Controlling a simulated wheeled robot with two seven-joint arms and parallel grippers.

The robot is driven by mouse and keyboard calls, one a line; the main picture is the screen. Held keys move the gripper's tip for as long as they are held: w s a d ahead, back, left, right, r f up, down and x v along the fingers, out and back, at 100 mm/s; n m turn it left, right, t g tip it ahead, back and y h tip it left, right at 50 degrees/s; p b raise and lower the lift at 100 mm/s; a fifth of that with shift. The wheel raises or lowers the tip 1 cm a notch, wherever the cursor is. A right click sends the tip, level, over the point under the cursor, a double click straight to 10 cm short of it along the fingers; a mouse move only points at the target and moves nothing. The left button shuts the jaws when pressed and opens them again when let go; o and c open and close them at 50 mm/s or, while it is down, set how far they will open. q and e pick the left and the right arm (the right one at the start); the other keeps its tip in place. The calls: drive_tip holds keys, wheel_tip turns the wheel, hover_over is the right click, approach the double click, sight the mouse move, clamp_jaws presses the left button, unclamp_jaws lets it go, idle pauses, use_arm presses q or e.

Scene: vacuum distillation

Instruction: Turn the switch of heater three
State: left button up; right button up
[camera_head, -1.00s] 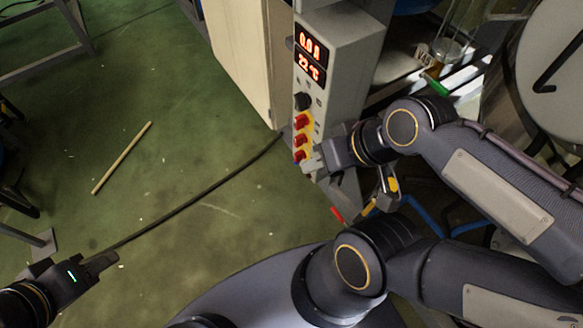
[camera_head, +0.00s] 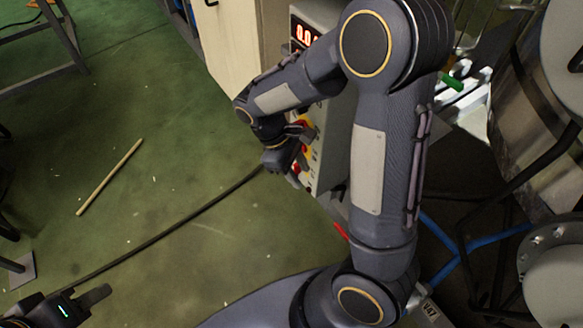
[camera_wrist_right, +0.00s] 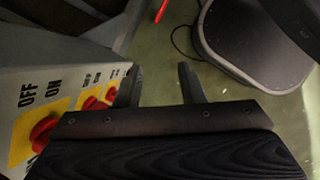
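The grey control box (camera_head: 335,150) carries red switches on yellow plates, partly covered by my right arm in the head view. In the right wrist view, a large red switch (camera_wrist_right: 45,133) sits by "OFF" and "ON" lettering, with smaller-looking red switches (camera_wrist_right: 90,103) further along the panel (camera_wrist_right: 75,75). I cannot read which one is heater three. My right gripper (camera_wrist_right: 158,78) is open, its fingers apart with nothing between them. Its left finger overlaps the panel's far end in view; contact cannot be told. In the head view it is beside the switches (camera_head: 296,160). My left gripper (camera_head: 65,292) is open and empty, low left.
A pale cabinet (camera_head: 228,40) stands behind the box. A cable (camera_head: 180,220) and a wooden stick (camera_head: 110,177) lie on the green floor. Blue tubing (camera_head: 480,243) and metal vessels (camera_head: 535,95) crowd the right. The floor at left is mostly open.

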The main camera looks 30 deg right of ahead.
sight(293, 167)
drive_tip(key=w+a+f+n+t+h, duration=0.2)
drive_tip(key=w+f+n+t+h, duration=0.1)
drive_tip(key=w+f+n+h, duration=0.35)
drive_tip(key=w+a+f+n+t+h, duration=0.1)
drive_tip(key=w+f+n+t+h, duration=0.15)
drive_tip(key=f+n+h, duration=0.5)
drive_tip(key=d, duration=0.2)
drive_tip(key=w+d+m, duration=0.1)
drive_tip(key=d, duration=0.1)
drive_tip(key=d+f+m, duration=0.1)
drive_tip(key=d, duration=0.2)
drive_tip(key=shift+w+d+g+h, duration=0.1)
drive_tip(key=shift+w+g+h, duration=0.15)
drive_tip(key=shift+h, duration=0.15)
clamp_jaws()
